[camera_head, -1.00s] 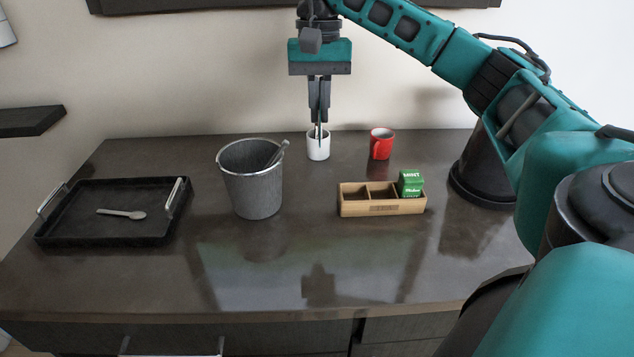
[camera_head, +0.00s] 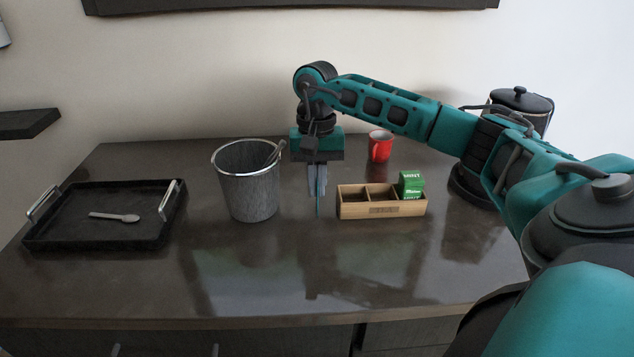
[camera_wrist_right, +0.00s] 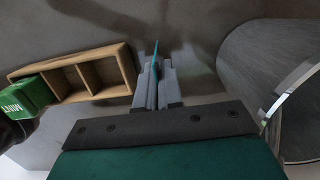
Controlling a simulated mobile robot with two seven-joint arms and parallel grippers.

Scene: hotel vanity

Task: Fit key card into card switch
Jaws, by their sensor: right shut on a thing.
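My right gripper (camera_head: 318,188) points down over the middle of the counter, between the grey bucket and the wooden caddy. Its fingers are shut on a thin blue strip (camera_head: 319,202), which looks like the key card seen edge-on. In the right wrist view the strip (camera_wrist_right: 155,52) sticks out past the fingertips (camera_wrist_right: 154,76). Its lower end is close to the counter in the head view; I cannot tell whether they touch. I cannot make out a card switch in either view. My left gripper is not in view.
A grey bucket (camera_head: 248,190) holding tongs stands left of the gripper. A wooden caddy (camera_head: 382,210) with a green mint box (camera_head: 411,184) is at right, a red mug (camera_head: 380,147) behind it. A black tray (camera_head: 70,232) bears a spoon (camera_head: 115,217). The front counter (camera_head: 290,275) is clear.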

